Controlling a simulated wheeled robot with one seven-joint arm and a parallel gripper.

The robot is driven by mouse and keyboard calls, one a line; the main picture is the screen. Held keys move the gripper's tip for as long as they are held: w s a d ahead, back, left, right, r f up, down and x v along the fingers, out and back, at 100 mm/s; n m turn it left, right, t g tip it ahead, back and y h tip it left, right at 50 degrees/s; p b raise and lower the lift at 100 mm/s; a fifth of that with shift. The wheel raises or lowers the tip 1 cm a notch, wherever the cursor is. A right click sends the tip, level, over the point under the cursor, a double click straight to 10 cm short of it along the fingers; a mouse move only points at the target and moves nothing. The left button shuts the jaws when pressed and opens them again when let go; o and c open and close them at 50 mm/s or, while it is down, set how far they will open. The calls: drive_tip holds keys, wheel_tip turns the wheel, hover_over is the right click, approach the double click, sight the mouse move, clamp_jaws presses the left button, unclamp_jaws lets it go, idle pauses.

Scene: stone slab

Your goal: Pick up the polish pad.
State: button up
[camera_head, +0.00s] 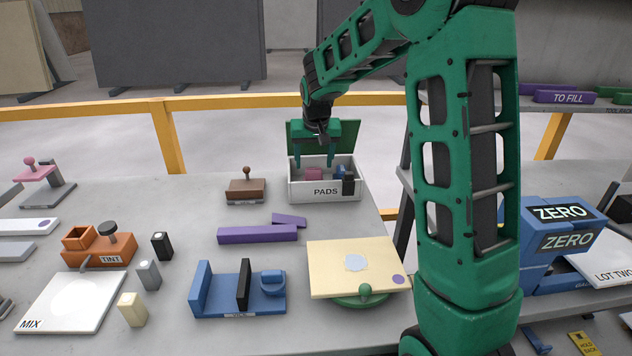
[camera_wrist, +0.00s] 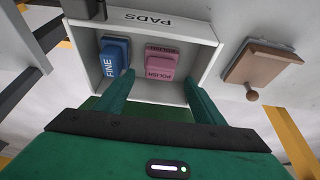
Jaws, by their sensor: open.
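The polish pad is a pink block marked POLISH (camera_wrist: 161,65), lying in the white box labelled PADS (camera_wrist: 206,52). In the head view, the pink pad (camera_head: 313,174) shows inside the open box (camera_head: 297,191) at the back of the slab. My gripper (camera_head: 314,162) is open above the box, pointing down. In the wrist view, my gripper's fingers (camera_wrist: 158,80) are spread, with the pink pad ahead between them and nothing held. Whether the fingertips are below the box rim is hard to tell.
A blue pad marked FINE (camera_wrist: 115,56) lies beside the pink one. A small black block (camera_head: 348,184) is at the box front. The green lid (camera_head: 350,133) stands open behind. A brown stamp-like block (camera_head: 245,188) sits left of the box; purple bars (camera_head: 257,234) lie nearer.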

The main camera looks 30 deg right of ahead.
sight(314, 170)
drive_tip(key=shift+x, duration=2.7)
drive_tip(key=shift+c, duration=0.3)
drive_tip(key=c, duration=0.9)
